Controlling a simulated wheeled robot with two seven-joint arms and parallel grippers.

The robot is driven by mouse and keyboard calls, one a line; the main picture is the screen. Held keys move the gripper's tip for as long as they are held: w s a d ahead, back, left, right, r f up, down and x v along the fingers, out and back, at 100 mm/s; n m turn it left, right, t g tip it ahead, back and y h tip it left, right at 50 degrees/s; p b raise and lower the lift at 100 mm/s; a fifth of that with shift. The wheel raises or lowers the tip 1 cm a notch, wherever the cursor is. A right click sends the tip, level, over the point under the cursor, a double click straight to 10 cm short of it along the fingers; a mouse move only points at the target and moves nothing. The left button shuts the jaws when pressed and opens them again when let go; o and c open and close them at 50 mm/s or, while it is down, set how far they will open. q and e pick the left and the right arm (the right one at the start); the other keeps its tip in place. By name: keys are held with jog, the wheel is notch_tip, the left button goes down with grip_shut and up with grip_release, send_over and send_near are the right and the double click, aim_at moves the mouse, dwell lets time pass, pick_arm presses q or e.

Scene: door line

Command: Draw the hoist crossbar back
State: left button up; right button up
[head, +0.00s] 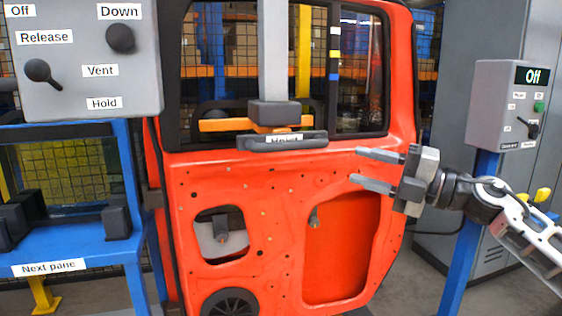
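The hoist crossbar (255,143) is a dark grey horizontal bar with a white label that is partly legible as "Hoist". It sits in front of the lower window edge of the orange-red door (280,185), under a dark block (280,114) on a light grey vertical post (274,50). An orange-yellow bar (222,125) shows just behind it. My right gripper (356,166) is open and empty, its two fingers pointing left in front of the door, to the right of the crossbar and slightly lower, apart from it in the picture. My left gripper is not in view.
A grey control panel (80,88) with Release, Down, Vent and Hold labels stands upper left. Below it is a blue stand (85,245) labelled "Next pane". A grey box (490,95) reading "Off" stands on a blue post (465,250) at the right, near my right arm.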

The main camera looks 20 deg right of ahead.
aim_at(294, 148)
pick_arm(q)
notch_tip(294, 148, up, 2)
jog(key=p, duration=0.3)
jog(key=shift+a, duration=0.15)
pick_arm(e)
jog(key=x, duration=1.6)
jog(key=shift+s, duration=0.1)
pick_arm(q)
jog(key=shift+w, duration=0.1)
pick_arm(e)
jog(key=shift+c, duration=0.3)
